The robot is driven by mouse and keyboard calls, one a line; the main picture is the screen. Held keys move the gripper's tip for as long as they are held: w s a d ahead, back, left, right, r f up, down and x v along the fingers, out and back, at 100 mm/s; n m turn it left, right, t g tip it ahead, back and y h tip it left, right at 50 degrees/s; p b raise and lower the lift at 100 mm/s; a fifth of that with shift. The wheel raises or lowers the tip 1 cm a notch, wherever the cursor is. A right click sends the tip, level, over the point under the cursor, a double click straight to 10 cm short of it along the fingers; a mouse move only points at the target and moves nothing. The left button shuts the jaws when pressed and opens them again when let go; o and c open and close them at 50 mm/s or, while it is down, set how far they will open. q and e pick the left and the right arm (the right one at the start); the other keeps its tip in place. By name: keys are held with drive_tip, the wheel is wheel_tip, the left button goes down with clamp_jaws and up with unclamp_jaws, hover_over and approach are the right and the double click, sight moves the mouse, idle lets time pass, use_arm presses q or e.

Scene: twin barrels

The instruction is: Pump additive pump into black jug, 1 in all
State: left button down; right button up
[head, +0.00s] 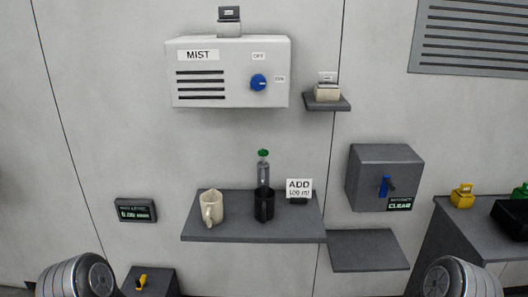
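The additive pump (263,172) has a green top and a pale grey body. It stands upright at the middle of a dark wall shelf (240,230). The black jug (264,206) is directly in front of it in the head view and hides its lower part. I cannot tell whether the pump's outlet is over the jug's mouth. A cream jug (211,207) stands to the left on the same shelf. A white "ADD" sign (299,188) is just right of the pump. Neither gripper shows; only rounded parts of my arms appear at the bottom left and bottom right.
A white MIST box (228,72) with a blue knob hangs above. A grey box (384,175) with a blue lever is at right, above an empty lower shelf (368,252). A small shelf (328,104) holds a cream item. A yellow object (462,196) stands far right.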

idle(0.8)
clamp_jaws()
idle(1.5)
